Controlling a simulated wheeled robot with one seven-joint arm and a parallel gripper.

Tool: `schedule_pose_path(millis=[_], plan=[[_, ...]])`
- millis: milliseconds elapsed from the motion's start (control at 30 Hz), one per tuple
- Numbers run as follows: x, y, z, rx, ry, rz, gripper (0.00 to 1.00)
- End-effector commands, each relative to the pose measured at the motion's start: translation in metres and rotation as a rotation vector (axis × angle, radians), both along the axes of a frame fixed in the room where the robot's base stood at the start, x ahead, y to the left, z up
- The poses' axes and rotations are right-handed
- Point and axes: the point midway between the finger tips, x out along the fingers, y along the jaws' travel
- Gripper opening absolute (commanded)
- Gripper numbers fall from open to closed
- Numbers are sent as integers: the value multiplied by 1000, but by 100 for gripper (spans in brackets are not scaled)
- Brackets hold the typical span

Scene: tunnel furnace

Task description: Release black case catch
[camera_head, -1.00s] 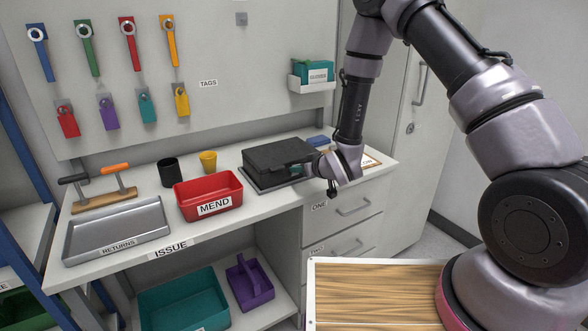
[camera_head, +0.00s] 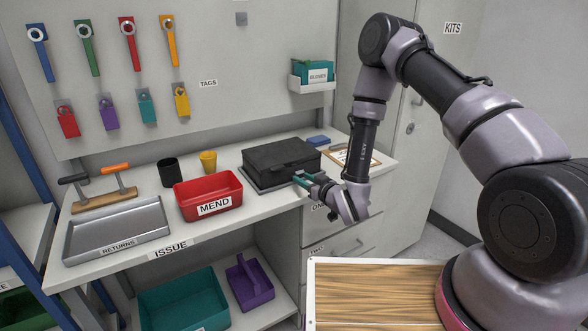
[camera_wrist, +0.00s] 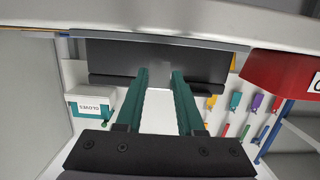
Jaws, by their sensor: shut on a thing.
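The black case (camera_head: 282,157) lies closed on a grey mat (camera_head: 250,184) on the right part of the counter. In the wrist view its dark front (camera_wrist: 155,58) spans the space beyond the fingertips. My gripper (camera_head: 304,180) is low at the case's front right, with its teal fingers pointing at the case front. In the wrist view the fingertips (camera_wrist: 159,71) are a short way apart, at the case's front edge. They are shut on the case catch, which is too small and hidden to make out.
A red MEND bin (camera_head: 208,194) stands left of the case. A clipboard (camera_head: 358,157) and a blue block (camera_head: 318,140) lie behind and right of it. Drawers (camera_head: 345,250) are below the counter edge. A GLOVES box (camera_head: 313,77) hangs on the wall.

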Motion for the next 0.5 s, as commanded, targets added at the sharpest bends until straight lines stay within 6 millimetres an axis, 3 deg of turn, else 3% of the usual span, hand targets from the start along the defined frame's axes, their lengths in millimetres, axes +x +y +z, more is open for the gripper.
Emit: schedule_pose_path(millis=[67,100,167,500], plan=[[-1,0,-1,-1,4,0,6],[-1,0,-1,-1,4,1,41],[-1,0,-1,-1,4,0,60],[-2,-1,0,-1,3,0,60]])
